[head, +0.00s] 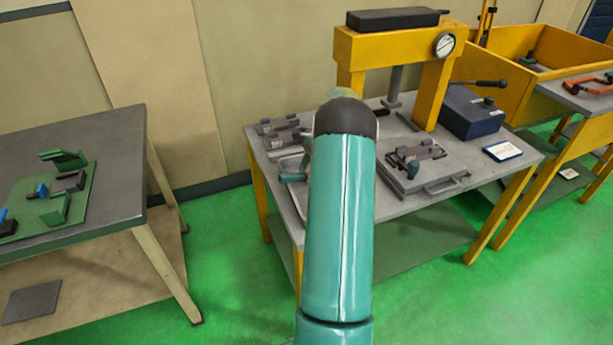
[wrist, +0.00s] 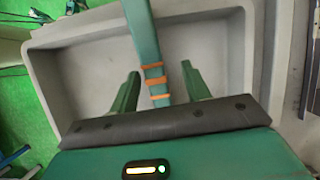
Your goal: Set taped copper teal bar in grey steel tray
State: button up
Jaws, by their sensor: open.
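In the wrist view the teal bar (wrist: 148,45), with several copper-orange tape bands around it, runs from the top edge down over the grey steel tray (wrist: 92,36). It crosses the tray's far rim, and its near end is hidden behind my gripper's dark crossbar. I cannot tell whether it touches the tray floor. My gripper (wrist: 160,72) is open, with one green finger on each side of the bar and a gap visible at both sides. In the head view my teal arm hides the gripper and most of the tray area.
In the head view a yellow press (head: 400,45) stands at the back of the grey worktable (head: 400,205). A clamp fixture plate (head: 425,175) and a dark blue box (head: 478,112) lie to the right. Another table with a green board (head: 75,200) is at left, with green floor between.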

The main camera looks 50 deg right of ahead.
grip_shut()
jog(key=shift+r, duration=0.1)
jog(key=shift+r, duration=0.1)
